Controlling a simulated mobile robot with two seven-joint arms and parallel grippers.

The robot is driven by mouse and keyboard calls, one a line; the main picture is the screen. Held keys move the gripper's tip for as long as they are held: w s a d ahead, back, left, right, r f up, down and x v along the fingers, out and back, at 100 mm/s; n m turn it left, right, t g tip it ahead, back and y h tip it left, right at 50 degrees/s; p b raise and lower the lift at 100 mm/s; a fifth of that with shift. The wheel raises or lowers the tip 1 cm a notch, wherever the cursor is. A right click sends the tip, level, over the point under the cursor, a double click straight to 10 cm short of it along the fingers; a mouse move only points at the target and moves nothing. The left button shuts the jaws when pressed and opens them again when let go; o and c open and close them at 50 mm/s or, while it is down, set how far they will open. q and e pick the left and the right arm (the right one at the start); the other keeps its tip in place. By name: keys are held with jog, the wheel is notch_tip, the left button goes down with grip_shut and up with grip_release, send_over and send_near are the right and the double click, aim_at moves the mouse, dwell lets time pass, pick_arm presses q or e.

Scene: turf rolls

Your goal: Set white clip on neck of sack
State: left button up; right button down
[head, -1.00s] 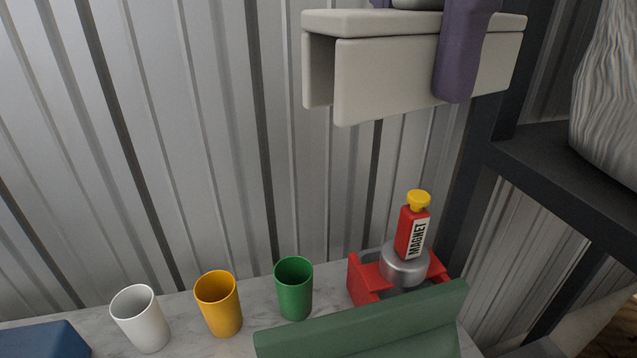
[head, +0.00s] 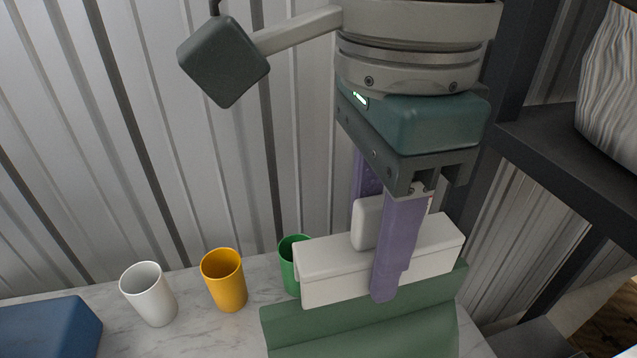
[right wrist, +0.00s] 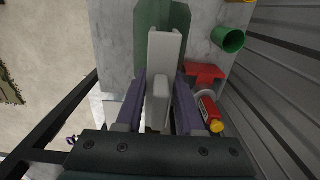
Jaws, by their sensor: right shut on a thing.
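The white clip (head: 330,278) is a long channel-shaped block with an upright grip tab. My right gripper (head: 390,258) is shut on that tab with its purple fingers, pointing down. The green sack (head: 370,335) stands at the bottom of the head view, its neck a long flat edge. The clip lies along this neck, its lower edge overlapping the top of the sack in the picture. I cannot tell whether it straddles the neck or hovers just above. In the right wrist view the clip (right wrist: 161,60) sits over the green sack (right wrist: 178,18). My left gripper is out of view.
A white cup (head: 148,295), a yellow cup (head: 223,282) and a partly hidden green cup (head: 288,272) stand on the marble top. A blue block (head: 45,325) lies left. A red holder (right wrist: 203,73) with a red magnet (right wrist: 208,108) is beside the clip. A dark shelf is right.

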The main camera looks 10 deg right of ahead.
notch_tip(320, 180, down, 4)
jog(key=shift+f, duration=0.2)
jog(key=shift+f, duration=0.2)
jog(key=c, duration=0.5)
grip_release()
jog(key=shift+r, duration=0.1)
